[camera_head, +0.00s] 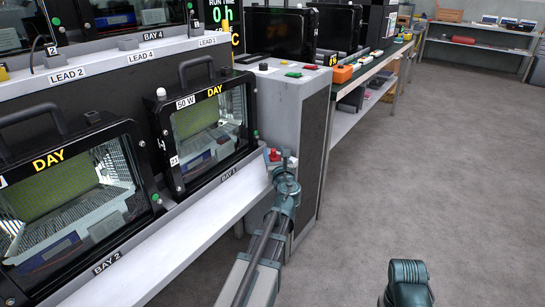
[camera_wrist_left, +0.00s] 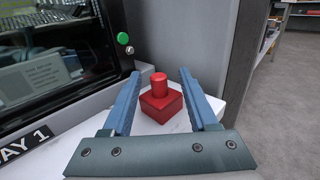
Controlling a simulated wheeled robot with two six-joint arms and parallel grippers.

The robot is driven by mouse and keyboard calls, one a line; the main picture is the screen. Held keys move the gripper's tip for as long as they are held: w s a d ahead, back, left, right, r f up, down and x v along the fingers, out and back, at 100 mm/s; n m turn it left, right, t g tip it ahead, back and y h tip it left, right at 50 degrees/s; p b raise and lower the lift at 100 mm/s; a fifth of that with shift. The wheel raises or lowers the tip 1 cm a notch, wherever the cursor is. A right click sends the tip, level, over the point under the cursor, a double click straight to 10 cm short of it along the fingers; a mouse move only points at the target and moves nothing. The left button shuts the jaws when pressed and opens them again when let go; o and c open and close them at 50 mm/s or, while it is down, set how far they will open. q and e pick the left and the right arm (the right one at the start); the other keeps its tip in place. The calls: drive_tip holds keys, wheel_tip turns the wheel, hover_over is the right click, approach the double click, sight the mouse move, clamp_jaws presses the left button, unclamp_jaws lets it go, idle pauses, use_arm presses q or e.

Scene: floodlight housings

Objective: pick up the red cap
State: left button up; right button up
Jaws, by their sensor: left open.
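The red cap (camera_wrist_left: 161,104) has a square base with a round knob on top. It stands upright on the white shelf end (camera_wrist_left: 205,105) beside the BAY 1 label. In the head view the red cap (camera_head: 274,155) shows small, next to my left gripper (camera_head: 284,162). In the left wrist view my left gripper (camera_wrist_left: 160,74) is open, and its two blue fingers appear on either side of the cap with gaps showing. I cannot tell the exact depth between fingers and cap.
A floodlight housing (camera_head: 206,135) marked DAY stands on the shelf to the left, with a second housing (camera_head: 70,195) nearer. A grey cabinet (camera_head: 295,120) rises just behind the shelf end. A bench (camera_head: 375,70) with small parts runs beyond. The floor at right is clear.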

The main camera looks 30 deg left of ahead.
sight(273, 149)
use_arm(q)
drive_tip(key=x, duration=0.4)
drive_tip(key=shift+r, duration=0.1)
drive_tip(key=shift+c, duration=0.2)
clamp_jaws()
